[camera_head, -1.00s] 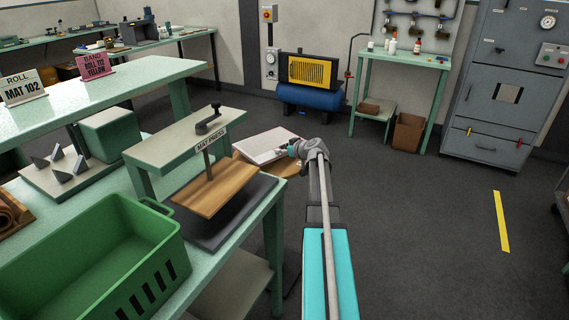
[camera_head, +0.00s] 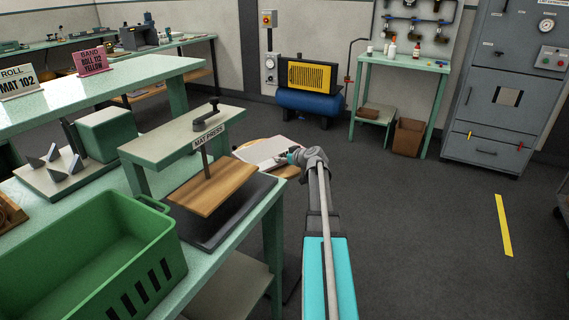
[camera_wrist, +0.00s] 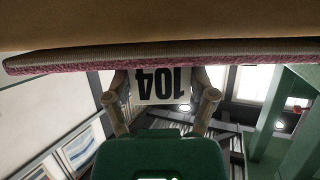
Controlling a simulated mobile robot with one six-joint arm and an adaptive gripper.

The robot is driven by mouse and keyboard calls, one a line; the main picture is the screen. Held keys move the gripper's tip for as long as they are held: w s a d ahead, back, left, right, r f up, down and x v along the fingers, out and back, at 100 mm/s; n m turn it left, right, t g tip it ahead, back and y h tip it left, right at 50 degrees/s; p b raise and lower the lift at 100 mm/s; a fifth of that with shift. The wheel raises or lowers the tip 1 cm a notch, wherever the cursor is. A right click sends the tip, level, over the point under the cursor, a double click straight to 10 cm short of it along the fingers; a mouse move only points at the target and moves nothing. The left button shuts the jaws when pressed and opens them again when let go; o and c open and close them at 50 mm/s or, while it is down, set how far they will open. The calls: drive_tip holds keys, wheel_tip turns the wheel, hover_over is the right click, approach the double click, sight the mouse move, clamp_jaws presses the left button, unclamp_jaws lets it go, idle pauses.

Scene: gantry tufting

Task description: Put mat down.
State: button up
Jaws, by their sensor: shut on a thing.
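The mat (camera_head: 262,153) is a pale, pinkish flat slab, held level at the end of my arm beside the press table. In the wrist view its long edge (camera_wrist: 150,60) runs across the top, with a pink pile side and a brown backing side. My gripper (camera_head: 291,157) is shut on the mat's near right edge; its two fingers also show in the wrist view (camera_wrist: 160,105). A white label reading 104 (camera_wrist: 162,86) shows upside down between the fingers. A round wooden top (camera_head: 286,172) lies under the mat; whether they touch cannot be told.
The mat press (camera_head: 200,135) stands close left of the mat, with a wooden plate (camera_head: 212,188). A green crate (camera_head: 115,240) is on the same table. A blue compressor tank (camera_head: 310,103), side table (camera_head: 405,62) and grey cabinet (camera_head: 508,85) stand behind.

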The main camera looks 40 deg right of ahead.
drive_tip(key=shift+f, duration=0.4)
drive_tip(key=o, duration=1.1)
drive_tip(key=shift+s+r, duration=0.1)
drive_tip(key=p+v, duration=0.4)
drive_tip(key=v, duration=0.8)
